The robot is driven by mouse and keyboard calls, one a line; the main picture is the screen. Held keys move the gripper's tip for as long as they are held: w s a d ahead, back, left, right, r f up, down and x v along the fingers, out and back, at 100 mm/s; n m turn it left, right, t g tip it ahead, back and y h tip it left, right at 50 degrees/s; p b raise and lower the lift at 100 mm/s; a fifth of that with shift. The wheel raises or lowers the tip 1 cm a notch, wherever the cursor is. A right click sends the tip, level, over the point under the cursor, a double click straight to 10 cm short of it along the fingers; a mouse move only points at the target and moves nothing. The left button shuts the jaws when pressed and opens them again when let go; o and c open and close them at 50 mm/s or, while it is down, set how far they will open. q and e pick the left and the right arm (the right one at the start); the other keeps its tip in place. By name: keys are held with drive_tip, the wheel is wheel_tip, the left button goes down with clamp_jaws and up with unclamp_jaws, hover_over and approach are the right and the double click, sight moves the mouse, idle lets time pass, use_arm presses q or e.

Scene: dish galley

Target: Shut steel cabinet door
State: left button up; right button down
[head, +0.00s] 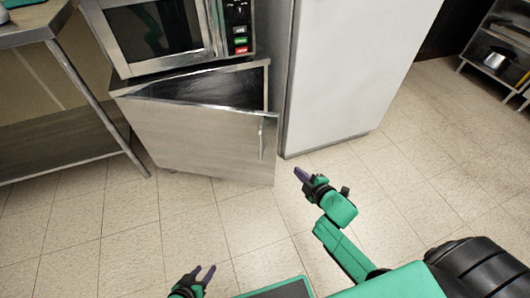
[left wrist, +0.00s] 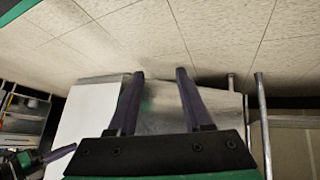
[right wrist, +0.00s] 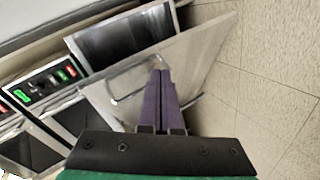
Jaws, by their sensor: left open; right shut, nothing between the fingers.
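The steel cabinet (head: 190,77) stands under a microwave, with a dark interior showing. Its steel door (head: 205,142) is partly open, swung out at the right edge, where a bar handle (head: 262,140) is fixed. My right gripper (head: 300,175) is shut and empty, to the right of the door's free edge and apart from it in the head view. In the right wrist view its fingers (right wrist: 160,100) overlap the door (right wrist: 195,65) beside the handle (right wrist: 125,75); contact is unclear. My left gripper (head: 206,272) is open and empty, low over the floor; its fingers show in the left wrist view (left wrist: 160,75).
The microwave (head: 160,35) sits on the cabinet. A tall white fridge (head: 345,70) stands right of it. A steel table (head: 35,25) with a leg (head: 98,108) is at left. A shelf (head: 500,55) with a pot is far right. The tiled floor (head: 200,225) before the door is clear.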

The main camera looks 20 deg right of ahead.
drive_tip(key=w+a+r+n+t+y+b, duration=0.1)
drive_tip(key=a+r+n+t+y+b, duration=0.1)
drive_tip(key=a+r+n+b, duration=0.3)
drive_tip(key=a+r+n+t+y+b, duration=0.2)
drive_tip(key=r, duration=0.4)
drive_tip(key=w+b, duration=0.1)
drive_tip(key=w, duration=0.7)
drive_tip(key=w+a+b, duration=0.1)
drive_tip(key=w, duration=0.4)
drive_tip(key=shift+r+b, duration=0.2)
drive_tip(key=shift+b, duration=0.15)
drive_tip(key=shift+w+d+r, duration=0.1)
drive_tip(key=shift+w, duration=0.1)
use_arm(q)
drive_tip(key=w+d+t+h, duration=0.3)
drive_tip(key=d+t, duration=0.1)
drive_tip(key=d, duration=0.2)
drive_tip(key=shift+w+d+r+n, duration=0.25)
drive_tip(key=shift+d+r+n, duration=0.15)
